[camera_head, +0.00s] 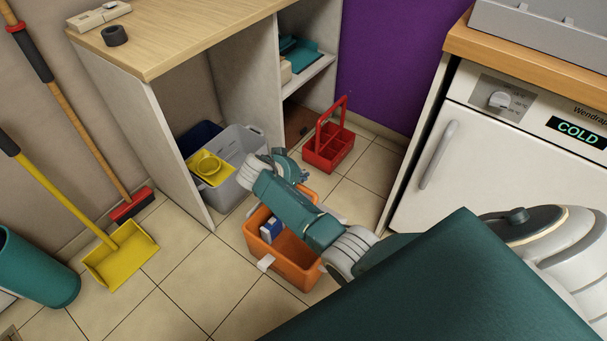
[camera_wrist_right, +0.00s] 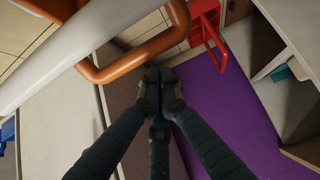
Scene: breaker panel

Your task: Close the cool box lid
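The orange cool box (camera_head: 299,278) stands open on the tiled floor in the head view, with a small blue and white item (camera_head: 271,229) inside. My right arm crosses over it and hides much of its back. Orange and pale parts show around the arm there; I cannot tell how much is the lid. My right gripper (camera_head: 279,160) is past the box's far side. In the right wrist view its dark fingers (camera_wrist_right: 160,76) are together and look empty, close to an orange bar (camera_wrist_right: 135,62) and a thick pale edge (camera_wrist_right: 65,55). My left gripper is not in view.
A grey bin (camera_head: 233,184) with a yellow item stands left of my gripper, under the wooden counter (camera_head: 180,38). A red caddy (camera_head: 329,147) stands behind. A white appliance (camera_head: 480,165) is at the right. Yellow dustpan (camera_head: 121,258) and teal bin (camera_head: 37,270) are left.

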